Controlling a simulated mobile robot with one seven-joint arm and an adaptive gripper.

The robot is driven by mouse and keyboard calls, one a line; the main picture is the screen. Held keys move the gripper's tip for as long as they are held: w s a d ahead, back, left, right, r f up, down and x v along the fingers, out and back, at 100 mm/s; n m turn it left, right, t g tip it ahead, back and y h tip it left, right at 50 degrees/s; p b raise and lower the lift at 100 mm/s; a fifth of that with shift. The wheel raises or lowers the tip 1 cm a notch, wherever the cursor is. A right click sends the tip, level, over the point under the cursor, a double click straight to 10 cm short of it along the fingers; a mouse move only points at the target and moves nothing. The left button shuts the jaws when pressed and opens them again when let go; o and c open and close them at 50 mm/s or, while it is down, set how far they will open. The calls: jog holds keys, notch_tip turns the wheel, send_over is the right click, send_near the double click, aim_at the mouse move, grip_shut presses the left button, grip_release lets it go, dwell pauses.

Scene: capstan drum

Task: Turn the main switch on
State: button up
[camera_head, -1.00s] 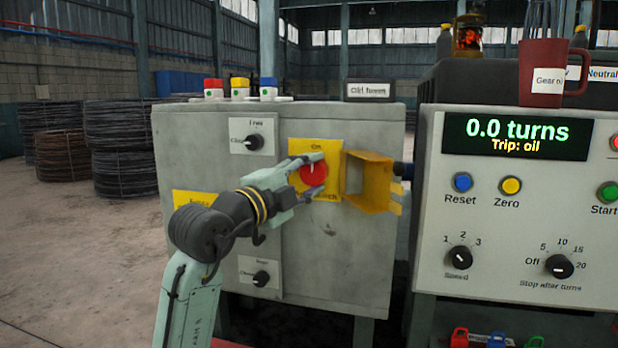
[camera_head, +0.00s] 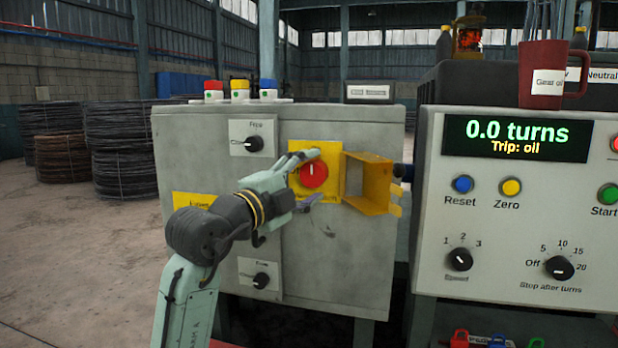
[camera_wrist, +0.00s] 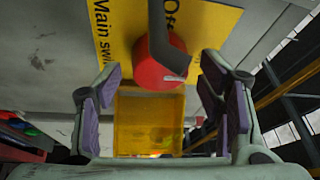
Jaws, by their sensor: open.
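The main switch is a red round knob (camera_head: 314,174) on a yellow plate (camera_head: 328,152) on the grey cabinet's front. A pale mark on the knob points roughly up in the head view. My gripper (camera_head: 318,176) is open in front of the knob, one finger above and one below it. In the wrist view the red knob (camera_wrist: 158,66) lies ahead, between and beyond the spread fingers (camera_wrist: 164,100). The plate (camera_wrist: 115,30) there shows "Main sw" and "Off". A dark bar crosses the knob; I cannot tell what it is.
An open yellow box-like cover (camera_head: 367,183) stands out just right of the knob. Black selectors sit above (camera_head: 254,144) and below (camera_head: 262,281) on the cabinet (camera_head: 350,260). A control panel (camera_head: 520,230) at right reads "0.0 turns, Trip: oil".

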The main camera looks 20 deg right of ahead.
jog(key=v, duration=1.1)
jog(key=shift+s+a, duration=0.2)
jog(key=shift+a, duration=0.1)
